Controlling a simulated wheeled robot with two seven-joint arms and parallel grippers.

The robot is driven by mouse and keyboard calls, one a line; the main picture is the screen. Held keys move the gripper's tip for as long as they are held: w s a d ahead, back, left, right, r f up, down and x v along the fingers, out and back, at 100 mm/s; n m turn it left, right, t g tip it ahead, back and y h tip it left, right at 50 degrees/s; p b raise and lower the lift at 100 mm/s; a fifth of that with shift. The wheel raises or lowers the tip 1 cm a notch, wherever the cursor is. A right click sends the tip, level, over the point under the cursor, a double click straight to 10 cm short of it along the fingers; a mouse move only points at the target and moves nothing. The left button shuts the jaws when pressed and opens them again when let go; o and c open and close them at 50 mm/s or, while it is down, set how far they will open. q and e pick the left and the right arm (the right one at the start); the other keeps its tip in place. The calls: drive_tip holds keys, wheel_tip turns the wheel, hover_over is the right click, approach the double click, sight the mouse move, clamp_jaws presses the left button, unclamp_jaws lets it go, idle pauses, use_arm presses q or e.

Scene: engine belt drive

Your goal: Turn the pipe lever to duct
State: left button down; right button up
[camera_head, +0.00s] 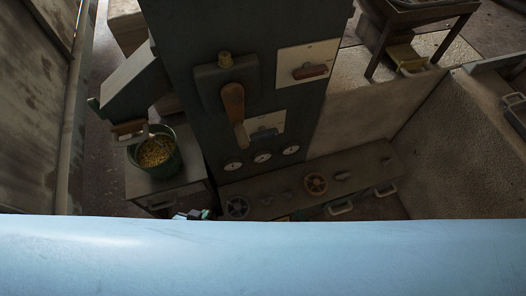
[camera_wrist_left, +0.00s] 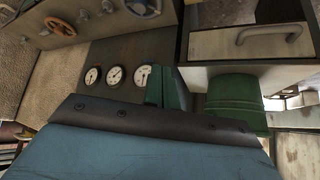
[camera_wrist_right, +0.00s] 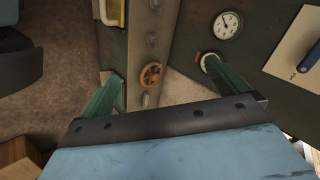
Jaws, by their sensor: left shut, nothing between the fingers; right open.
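A lever with a red handle (camera_head: 310,71) sits on the upper white plate of the dark cabinet. A lever with a blue handle (camera_head: 264,134) sits on the lower white plate, and also shows in the right wrist view (camera_wrist_right: 309,58). A large lever with a brown handle (camera_head: 235,110) hangs down to their left. I cannot read the labels or tell which is the pipe lever. My left gripper (camera_head: 192,214) is low in front of the cabinet, shut and empty; it shows in the left wrist view (camera_wrist_left: 166,75). My right gripper (camera_wrist_right: 163,70) is open and empty, apart from the levers.
A low ledge (camera_head: 270,193) carries an orange valve wheel (camera_head: 316,184), a dark wheel and small knobs. A green bucket (camera_head: 155,155) of yellow pieces stands on a small drawer cabinet at left. Three gauges (camera_head: 262,156) sit below the levers. A pale blue surface fills the front.

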use_arm(q)
drive_tip(key=w+d+r+t+b, duration=0.2)
drive_tip(key=w+r+t+b, duration=0.1)
drive_tip(key=w+r+b, duration=0.3)
use_arm(e)
drive_tip(key=w+a+r+m+t+y+p, duration=0.1)
drive_tip(key=w+a+r+m+t, duration=0.15)
drive_tip(key=w+a+m, duration=0.3)
drive_tip(key=m+t+y+b, duration=0.1)
drive_tip(key=m+t+b, duration=0.5)
drive_tip(key=m+b, duration=0.85)
approach(265, 137)
drive_tip(key=w+m+p, duration=0.1)
drive_tip(key=w, duration=0.1)
drive_tip(key=w+a+m+p, duration=0.1)
drive_tip(key=w, duration=0.1)
drive_tip(key=w+a+p, duration=0.1)
drive_tip(key=w, duration=0.2)
drive_tip(key=shift+f+m, duration=0.15)
drive_tip(key=shift+m, duration=0.25)
use_arm(q)
wheel_tip(265, 137, up, 19)
drive_tip(key=w+d+t+h, duration=0.1)
drive_tip(key=w+t+h, duration=0.1)
drive_tip(key=t, duration=0.4)
drive_tip(key=shift+w+d+h, duration=0.2)
drive_tip(key=shift+d+h, duration=0.1)
use_arm(e)
drive_tip(key=shift+w+a, duration=0.3)
drive_tip(key=shift+w, duration=0.3)
